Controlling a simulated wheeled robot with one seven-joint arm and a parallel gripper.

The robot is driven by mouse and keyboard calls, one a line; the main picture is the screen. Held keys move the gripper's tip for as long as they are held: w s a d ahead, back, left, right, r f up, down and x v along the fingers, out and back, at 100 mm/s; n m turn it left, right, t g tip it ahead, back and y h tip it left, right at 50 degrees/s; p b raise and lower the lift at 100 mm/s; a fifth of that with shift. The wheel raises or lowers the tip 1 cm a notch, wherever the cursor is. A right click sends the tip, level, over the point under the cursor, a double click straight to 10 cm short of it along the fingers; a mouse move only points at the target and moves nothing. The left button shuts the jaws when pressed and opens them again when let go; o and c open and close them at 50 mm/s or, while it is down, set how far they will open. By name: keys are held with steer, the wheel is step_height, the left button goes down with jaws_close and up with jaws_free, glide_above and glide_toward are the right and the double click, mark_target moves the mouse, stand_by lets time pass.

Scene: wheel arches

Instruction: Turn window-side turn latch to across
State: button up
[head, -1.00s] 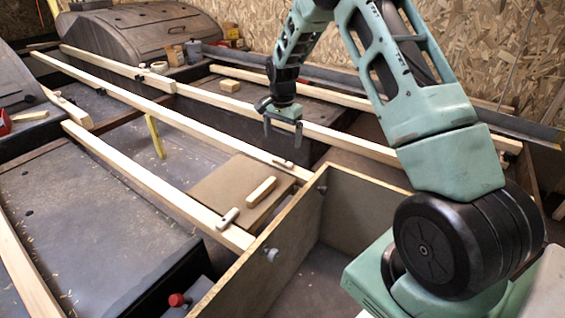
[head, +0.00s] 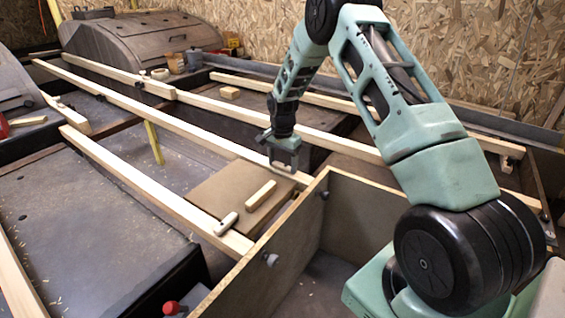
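My gripper (head: 284,160) points down over the far end of the brown hatch panel (head: 222,188). Its two fingers look apart. They are at the far turn latch (head: 280,167), a small pale piece on the long beam, now mostly hidden by the gripper; whether the fingers touch it I cannot tell. A second turn latch (head: 228,223), pale and rounded, sits at the panel's near edge by the nearer beam. A wooden grip bar (head: 261,195) lies on the panel. No window shows, so which latch is window-side I cannot tell from the picture.
Long pale beams (head: 130,98) cross the frame. A yellow post (head: 154,143) stands in the open bay left of the panel. A wooden block (head: 229,92) lies farther back.

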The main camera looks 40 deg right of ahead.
steer(key=c, duration=0.4)
steer(key=shift+r+p, duration=0.1)
steer(key=shift+p, duration=0.25)
steer(key=n+p, duration=0.2)
steer(key=p, duration=0.1)
steer(key=shift+s+a+r+n, duration=0.1)
steer(key=shift+a+r+n, duration=0.1)
steer(key=shift+n, duration=0.2)
steer(key=n+p, duration=0.4)
steer(key=shift+s+a+p, duration=0.1)
steer(key=shift+s+p, duration=0.05)
steer(key=shift+p, duration=0.15)
steer(key=n+p, duration=0.1)
steer(key=n, duration=0.1)
steer(key=n+p, duration=0.1)
steer(key=n, duration=0.1)
steer(key=n+p, duration=0.1)
steer(key=shift+s+a+f+n+p, duration=0.1)
steer(key=shift+s+n+p, duration=0.2)
steer(key=shift+n, duration=0.1)
steer(key=n+p, duration=0.1)
steer(key=n, duration=0.1)
steer(key=n+p, duration=0.1)
steer(key=n, duration=0.2)
steer(key=shift+s+f, duration=0.15)
steer(key=shift+s, duration=0.05)
steer(key=shift+n, duration=0.3)
